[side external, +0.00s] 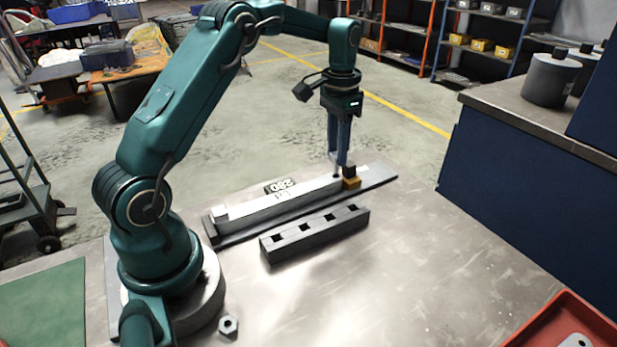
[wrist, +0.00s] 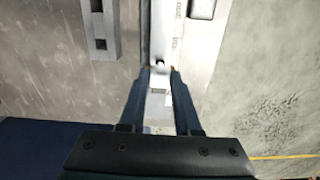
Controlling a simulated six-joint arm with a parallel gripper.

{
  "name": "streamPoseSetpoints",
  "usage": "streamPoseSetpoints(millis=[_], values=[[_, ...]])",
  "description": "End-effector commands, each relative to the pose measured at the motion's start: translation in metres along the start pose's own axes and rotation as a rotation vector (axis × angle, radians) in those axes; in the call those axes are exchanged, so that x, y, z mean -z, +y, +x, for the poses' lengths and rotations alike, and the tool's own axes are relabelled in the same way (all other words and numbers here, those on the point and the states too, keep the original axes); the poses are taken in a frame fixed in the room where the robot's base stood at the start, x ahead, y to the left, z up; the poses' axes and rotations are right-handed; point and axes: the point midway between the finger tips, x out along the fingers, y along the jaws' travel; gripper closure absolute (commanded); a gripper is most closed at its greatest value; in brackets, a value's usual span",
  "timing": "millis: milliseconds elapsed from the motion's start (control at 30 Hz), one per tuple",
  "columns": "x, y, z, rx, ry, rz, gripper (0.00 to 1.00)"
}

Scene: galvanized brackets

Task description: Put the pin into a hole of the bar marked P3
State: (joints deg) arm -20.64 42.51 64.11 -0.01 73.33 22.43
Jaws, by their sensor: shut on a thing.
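My gripper (side external: 341,168) points down over the far right end of a pale metal bar (side external: 270,208), which lies along a dark base strip (side external: 225,236). The wrist view shows its fingertips (wrist: 160,70) slightly apart, with a small dark spot between them. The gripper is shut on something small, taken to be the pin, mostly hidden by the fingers. I cannot tell whether it touches the bar. A mark on the pale bar is too small to read surely. A separate dark bar (side external: 315,237) with a row of square holes lies in front; part of it shows in the wrist view (wrist: 101,22).
A dark cube (side external: 349,171) and a yellow block (side external: 352,184) sit close beside the fingertips. A number plate (side external: 280,186) stands behind the pale bar. A hex nut (side external: 228,325) lies near my base, and a red tray (side external: 570,325) at front right.

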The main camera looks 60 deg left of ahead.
Motion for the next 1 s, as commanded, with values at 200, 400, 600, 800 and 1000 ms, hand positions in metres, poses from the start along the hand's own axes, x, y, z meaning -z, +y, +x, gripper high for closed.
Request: streamPoseSetpoints(millis=[200, 400, 600, 800, 1000], values=[[0.000, 0.000, 0.004, -0.001, -0.001, 0.000, 1.00], [0.000, 0.000, 0.009, 0.000, -0.001, 0.000, 1.00], [0.000, 0.000, 0.011, 0.000, -0.001, 0.000, 1.00], [0.000, 0.000, 0.011, 0.000, 0.000, 0.000, 1.00], [0.000, 0.000, 0.011, 0.000, 0.000, 0.000, 1.00]])
